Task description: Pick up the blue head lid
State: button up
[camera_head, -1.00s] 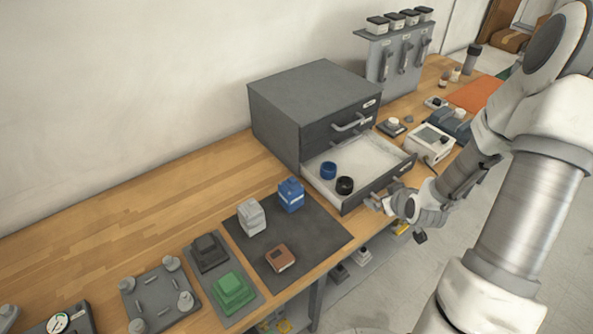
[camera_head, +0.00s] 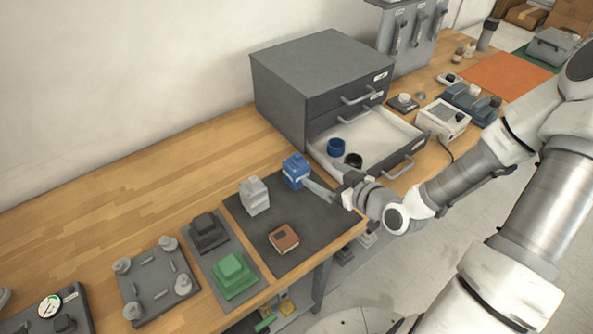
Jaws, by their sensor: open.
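A blue block-shaped part with a raised top (camera_head: 295,172), which looks like the blue head lid, stands on the dark mat (camera_head: 310,228) near its back right corner. My gripper (camera_head: 318,188) is open, its fingers reaching in from the right, low over the mat. The fingertips are right beside the blue part's lower right side. I cannot tell whether they touch it or whether part of it is between them. A grey part of similar shape (camera_head: 255,197) stands to its left.
A drawer cabinet (camera_head: 320,85) has its lower drawer (camera_head: 385,140) open behind my gripper, holding a blue ring (camera_head: 336,147) and a black ring (camera_head: 353,160). A brown box (camera_head: 284,238) lies on the mat. A green block (camera_head: 232,274) stands left.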

jog(key=shift+w+f+b, duration=0.55)
jog(key=shift+b, duration=1.25)
send_near(291, 157)
jog(key=w+a, duration=0.2)
jog(key=shift+d+f+x, duration=0.1)
jog(key=shift+f+x, duration=0.1)
jog(key=shift+x, duration=0.75)
jog(key=shift+d+f+x, duration=0.15)
jog(key=shift+x, duration=0.85)
jog(key=shift+d+f+x, duration=0.1)
jog(key=shift+f+x, duration=0.1)
jog(key=shift+x, duration=0.75)
jog(key=c, duration=1.4)
jog(key=shift+c, duration=0.4)
jog(key=shift+r, duration=0.1)
